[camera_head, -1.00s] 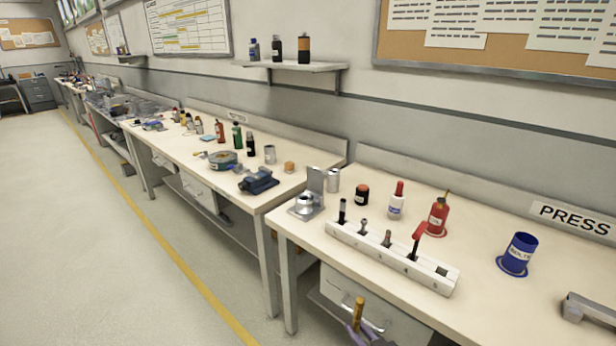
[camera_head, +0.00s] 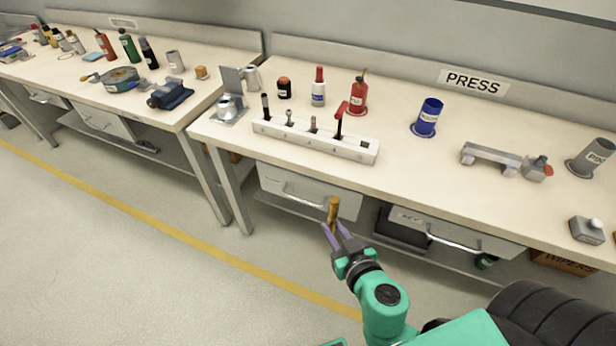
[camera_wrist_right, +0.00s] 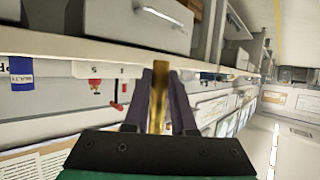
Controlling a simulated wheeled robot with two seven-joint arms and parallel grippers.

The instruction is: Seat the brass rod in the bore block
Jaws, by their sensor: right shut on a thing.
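The brass rod (camera_head: 333,212) is upright in my right gripper (camera_head: 336,228), whose purple fingers are shut on it. In the right wrist view the rod (camera_wrist_right: 159,95) stands between the two fingers. The gripper is in front of the press bench, before the drawers and below the bench top. A long white block (camera_head: 315,140) lies near the bench's front edge, with several upright tools in it and a square opening at its right end. No label shows which thing is the bore block. My left gripper is not in view.
A grey bracket fixture (camera_head: 230,105) stands left of the white block. A grey bar-shaped fixture (camera_head: 490,157) is farther right. Bench top between the white block and that fixture is clear.

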